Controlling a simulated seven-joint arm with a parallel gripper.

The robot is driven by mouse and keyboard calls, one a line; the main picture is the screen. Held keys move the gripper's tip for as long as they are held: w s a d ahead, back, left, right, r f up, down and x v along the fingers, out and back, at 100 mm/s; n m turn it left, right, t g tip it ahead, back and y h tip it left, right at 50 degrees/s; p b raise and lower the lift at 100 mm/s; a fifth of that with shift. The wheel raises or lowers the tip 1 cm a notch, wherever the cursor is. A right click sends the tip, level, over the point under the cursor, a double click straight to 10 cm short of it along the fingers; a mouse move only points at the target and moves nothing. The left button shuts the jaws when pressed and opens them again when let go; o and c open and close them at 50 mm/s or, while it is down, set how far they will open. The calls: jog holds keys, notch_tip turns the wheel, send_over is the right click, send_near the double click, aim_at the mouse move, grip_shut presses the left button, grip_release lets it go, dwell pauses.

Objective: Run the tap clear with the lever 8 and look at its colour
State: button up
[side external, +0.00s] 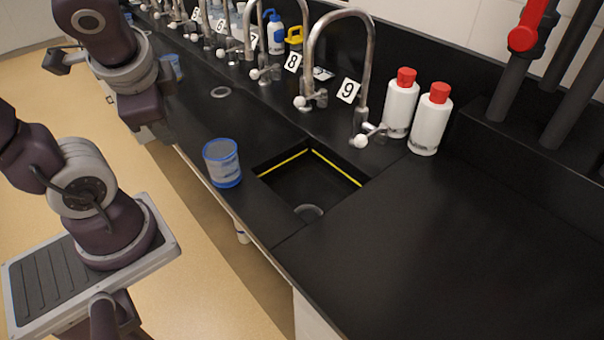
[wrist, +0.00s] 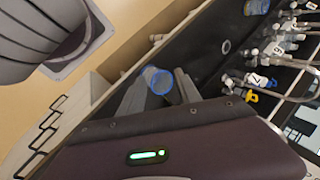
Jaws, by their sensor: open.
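In the side external view the number 8 card (side external: 293,61) stands at the back of the black bench among a row of silver taps. A white-knobbed lever (side external: 302,102) sits just right of and below it; it appears to be the lever 8. A clear cup with blue rims (side external: 222,162) stands upright on the bench, left of the sink. My gripper (wrist: 158,92) shows in the wrist view, with its two grey fingers apart and nothing held. A blue-rimmed cup (wrist: 157,80) shows beyond them. I cannot pick out the fingers in the side view.
The open sink (side external: 310,185) has yellow strips inside its edge. The number 9 card (side external: 348,90) stands by the nearest tap. Two white bottles with red caps (side external: 401,105) (side external: 431,120) stand right of it. The right foreground of the bench is clear.

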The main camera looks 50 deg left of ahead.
jog(key=d+r+n+t+h, duration=0.2)
jog(key=d+r+n+h, duration=0.2)
jog(key=d, duration=0.5)
jog(key=shift+w+d+t+h, duration=0.15)
jog(key=shift+t+h, duration=0.25)
jog(key=shift+h, duration=0.2)
jog(key=shift+d+n, duration=0.15)
jog(key=shift+n, duration=0.15)
jog(key=shift+c, duration=0.4)
jog(key=w+f+n+g+h, duration=0.25)
jog(key=w+n+h, duration=0.35)
jog(key=w+n, duration=0.8)
jog(key=n+t+h, duration=0.4)
jog(key=n+t, duration=0.8)
jog(key=n, duration=1.4)
send_near(311, 97)
jog(key=w+d, duration=0.2)
jog(key=d, duration=0.1)
jog(key=x, duration=0.6)
jog(key=shift+w+d+f, duration=0.2)
